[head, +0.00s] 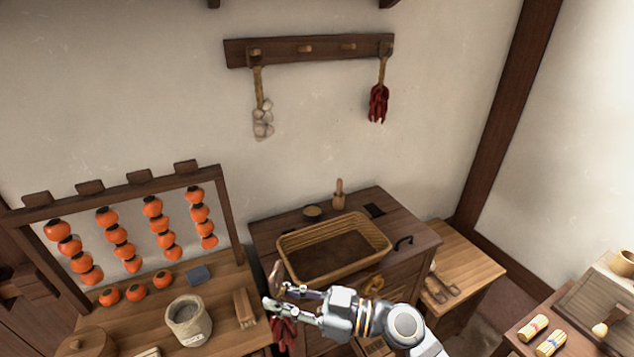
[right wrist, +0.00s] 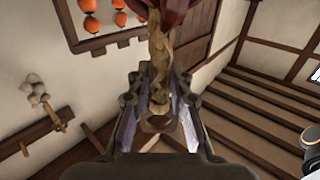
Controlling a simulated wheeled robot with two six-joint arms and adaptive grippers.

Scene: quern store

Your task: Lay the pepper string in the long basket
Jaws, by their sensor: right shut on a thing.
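The long basket (head: 291,269) is a woven tan tray with a dark inside, empty, on top of the dark wooden chest. My right gripper (head: 274,297) is shut on the braided cord of a pepper string (head: 285,335), just in front of the basket's near left corner. The red peppers hang below the jaws and the cord end sticks up above them. In the right wrist view the braid (right wrist: 160,60) runs between the fingers, with dark red peppers at the top edge. My left gripper is not in view.
A second pepper string (head: 378,103) and a garlic string (head: 263,121) hang from the wall peg rack (head: 308,50). A persimmon frame (head: 228,215) and a stone mortar (head: 189,322) are at left.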

